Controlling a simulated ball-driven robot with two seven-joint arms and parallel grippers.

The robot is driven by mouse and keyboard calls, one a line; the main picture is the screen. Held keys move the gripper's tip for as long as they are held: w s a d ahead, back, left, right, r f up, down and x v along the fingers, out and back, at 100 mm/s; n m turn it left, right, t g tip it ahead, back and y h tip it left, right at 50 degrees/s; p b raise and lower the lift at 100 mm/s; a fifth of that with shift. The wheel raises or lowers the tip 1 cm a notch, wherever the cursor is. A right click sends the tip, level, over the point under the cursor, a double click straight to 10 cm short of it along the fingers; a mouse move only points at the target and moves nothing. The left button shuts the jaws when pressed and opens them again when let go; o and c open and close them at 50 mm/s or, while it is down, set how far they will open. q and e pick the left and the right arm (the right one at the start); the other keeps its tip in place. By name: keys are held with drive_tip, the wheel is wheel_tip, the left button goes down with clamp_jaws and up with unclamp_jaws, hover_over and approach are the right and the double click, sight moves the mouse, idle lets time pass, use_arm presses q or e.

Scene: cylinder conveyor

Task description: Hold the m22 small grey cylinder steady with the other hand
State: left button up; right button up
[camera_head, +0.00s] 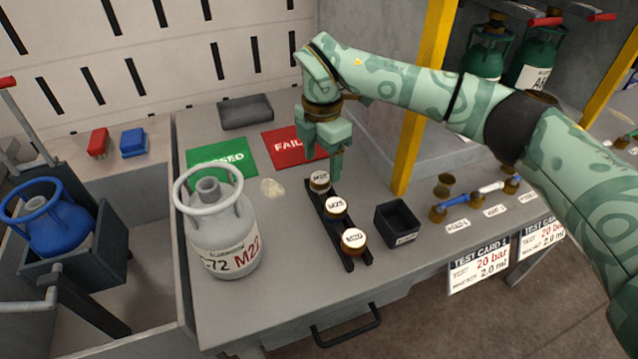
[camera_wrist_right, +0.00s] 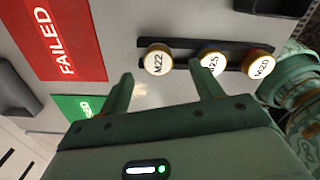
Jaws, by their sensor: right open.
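The small grey cylinder (camera_head: 225,238) marked M22 stands upright on the bench, left of centre in the head view, with a ring-shaped collar around its neck. My right gripper (camera_head: 322,162) points down just above the cap end of the rack, to the right of the cylinder and apart from it. In the right wrist view my right gripper (camera_wrist_right: 162,75) is open, with the M22 cap (camera_wrist_right: 157,59) showing just beyond and between its fingertips. That M22 cap also shows in the head view (camera_head: 320,181). My left gripper is in neither view.
A dark rack (camera_head: 347,262) also holds M25 and M20 caps. A small black box (camera_head: 398,222) stands right of it. Green (camera_head: 222,158) and red (camera_head: 290,147) mats and a grey tray (camera_head: 245,112) lie behind. A yellow post (camera_head: 425,95) rises beside my right arm.

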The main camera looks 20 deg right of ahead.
sight(318, 178)
drive_tip(key=f+b, duration=0.1)
drive_tip(key=f, duration=0.2)
drive_tip(key=f+b, duration=0.1)
drive_tip(key=shift+w+a+f+b, duration=0.1)
drive_tip(key=shift+a+f+b, duration=0.2)
drive_tip(key=shift+a+f, duration=0.05)
drive_tip(key=shift+f, duration=0.3)
drive_tip(key=shift+r, duration=0.2)
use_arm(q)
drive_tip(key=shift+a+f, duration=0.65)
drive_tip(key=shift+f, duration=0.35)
use_arm(e)
drive_tip(key=c, duration=1.1)
drive_tip(key=shift+c, duration=0.2)
